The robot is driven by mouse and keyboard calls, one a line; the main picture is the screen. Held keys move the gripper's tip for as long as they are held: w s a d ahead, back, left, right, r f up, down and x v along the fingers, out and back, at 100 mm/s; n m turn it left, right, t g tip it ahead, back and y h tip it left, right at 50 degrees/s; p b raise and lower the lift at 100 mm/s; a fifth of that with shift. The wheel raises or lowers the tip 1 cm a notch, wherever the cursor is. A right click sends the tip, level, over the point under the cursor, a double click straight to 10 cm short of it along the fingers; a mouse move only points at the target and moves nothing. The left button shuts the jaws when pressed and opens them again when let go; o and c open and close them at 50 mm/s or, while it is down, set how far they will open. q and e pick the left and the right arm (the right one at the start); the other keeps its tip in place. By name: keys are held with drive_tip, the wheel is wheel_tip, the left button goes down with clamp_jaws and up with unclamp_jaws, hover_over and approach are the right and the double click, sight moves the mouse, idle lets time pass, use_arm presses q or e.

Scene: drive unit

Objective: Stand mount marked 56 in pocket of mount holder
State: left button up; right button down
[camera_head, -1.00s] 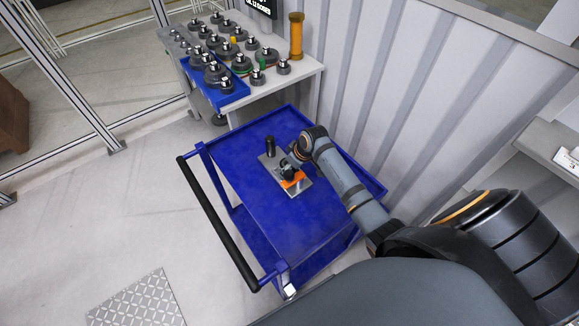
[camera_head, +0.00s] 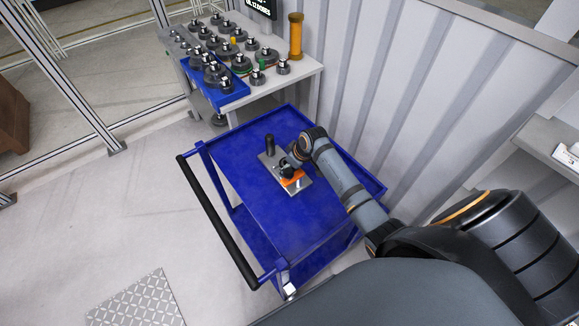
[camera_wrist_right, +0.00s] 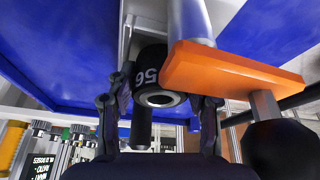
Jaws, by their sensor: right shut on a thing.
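The mount marked 56 (camera_wrist_right: 152,78) is a black cylinder with white digits and a hollow end, shown upside down in the right wrist view. My right gripper (camera_wrist_right: 160,102) is shut on it, one finger on each side. In the head view my right gripper (camera_head: 288,168) is low over the mount holder (camera_head: 304,187), a grey metal plate with an orange part (camera_head: 291,181). In the wrist view the orange block (camera_wrist_right: 232,76) is close beside the right finger. The pocket is hidden, and I cannot tell whether the mount touches it. My left gripper is not in view.
The plate lies on a blue cart (camera_head: 250,205) with a black handle (camera_head: 217,222). A black post (camera_head: 269,144) stands at the plate's far end. A table (camera_head: 298,77) behind holds several grey mounts and a yellow cylinder (camera_head: 296,35). The cart's near part is clear.

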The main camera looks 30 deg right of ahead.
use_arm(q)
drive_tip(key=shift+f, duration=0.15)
use_arm(e)
drive_tip(key=shift+s+a+f, duration=0.2)
drive_tip(key=shift+s+f, duration=0.35)
drive_tip(key=shift+f, duration=0.2)
drive_tip(key=c, duration=0.7)
unclamp_jaws()
drive_tip(key=shift+o, duration=1.2)
drive_tip(key=shift+w+f, duration=0.15)
drive_tip(key=shift+w, duration=0.1)
drive_tip(key=shift+w+f, duration=0.15)
drive_tip(key=shift+w, duration=0.05)
drive_tip(key=shift+s+d+r, duration=0.2)
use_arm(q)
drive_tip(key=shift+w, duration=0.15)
use_arm(e)
drive_tip(key=shift+w, duration=0.15)
